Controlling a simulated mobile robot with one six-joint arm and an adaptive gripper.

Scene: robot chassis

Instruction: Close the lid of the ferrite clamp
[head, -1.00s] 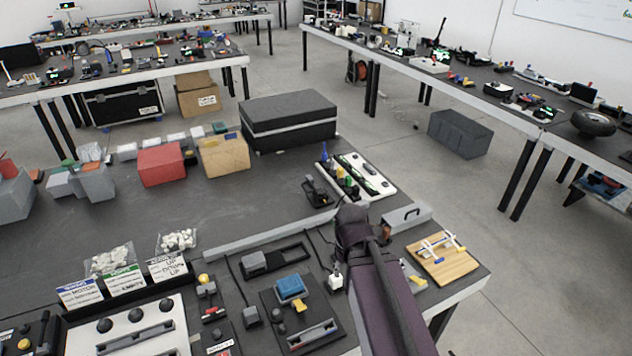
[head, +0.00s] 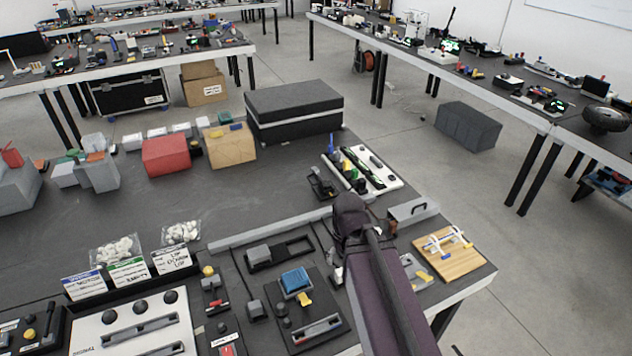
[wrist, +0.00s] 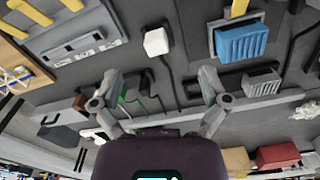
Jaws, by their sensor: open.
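I cannot tell for sure which part is the ferrite clamp. A small white block (wrist: 156,41) with a dark cable at it lies ahead of my fingers in the wrist view; it may be the clamp, but its lid is not clear. My gripper (wrist: 158,80) is open and empty, with its two grey fingers spread wide either side of the cable line. No finger touches the white block. In the head view my arm covers the gripper and most of this spot.
A blue block (head: 295,281) on a dark plate and a ridged grey block (head: 258,254) lie left of my arm. A grey bracket (head: 413,210) and a wooden board (head: 462,262) lie right. A long grey bar (head: 265,231) runs behind. The table's middle is clear.

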